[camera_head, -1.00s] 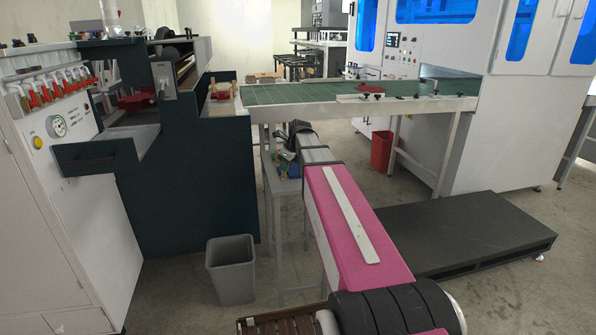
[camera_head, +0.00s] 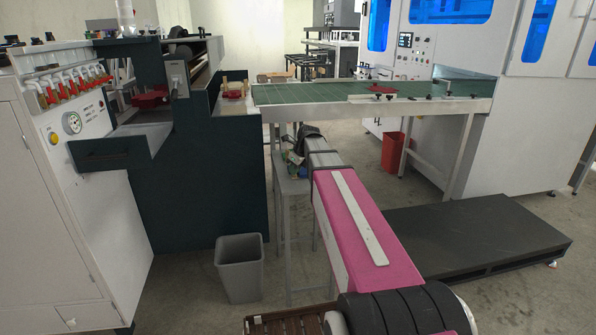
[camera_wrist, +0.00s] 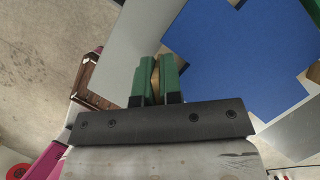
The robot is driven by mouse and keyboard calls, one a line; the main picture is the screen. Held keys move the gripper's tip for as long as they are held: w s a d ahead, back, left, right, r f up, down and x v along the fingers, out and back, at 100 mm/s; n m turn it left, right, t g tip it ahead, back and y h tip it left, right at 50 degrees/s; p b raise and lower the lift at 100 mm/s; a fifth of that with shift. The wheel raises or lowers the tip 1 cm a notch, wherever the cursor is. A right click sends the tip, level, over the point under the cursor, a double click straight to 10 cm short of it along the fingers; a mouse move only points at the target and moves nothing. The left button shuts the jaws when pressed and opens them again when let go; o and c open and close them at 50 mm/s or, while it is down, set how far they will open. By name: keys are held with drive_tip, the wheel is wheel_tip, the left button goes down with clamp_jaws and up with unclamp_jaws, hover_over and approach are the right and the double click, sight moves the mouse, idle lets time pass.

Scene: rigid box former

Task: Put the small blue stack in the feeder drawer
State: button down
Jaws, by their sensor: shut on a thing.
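In the wrist view my gripper (camera_wrist: 157,82) has its green fingers close together, with a narrow tan edge pinched between them. A blue sheet-like piece with a notched outline (camera_wrist: 240,55) fills the upper right beside the fingers; I take it as the small blue stack. How it joins the tan edge is hidden. In the head view my gripper (camera_head: 295,160) is small, by a grey stand, and the stack cannot be made out clearly.
A green conveyor (camera_head: 330,93) runs beyond my arm. The grey stand (camera_head: 291,187) is beneath it. A grey bin (camera_head: 240,268) stands on the floor at left-centre, a red bin (camera_head: 395,153) under the conveyor. A low black platform (camera_head: 480,238) lies at the right.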

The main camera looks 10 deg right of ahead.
drive_tip(key=r, duration=0.4)
drive_tip(key=shift+s+a+r, duration=0.15)
drive_tip(key=shift+s+a, duration=0.05)
drive_tip(key=shift+a, duration=0.05)
drive_tip(key=s+a+r, duration=0.5)
drive_tip(key=a+r, duration=0.1)
drive_tip(key=a, duration=0.3)
drive_tip(key=shift+s+a+r, duration=0.15)
drive_tip(key=shift+s+a, duration=0.1)
drive_tip(key=shift+s, duration=0.1)
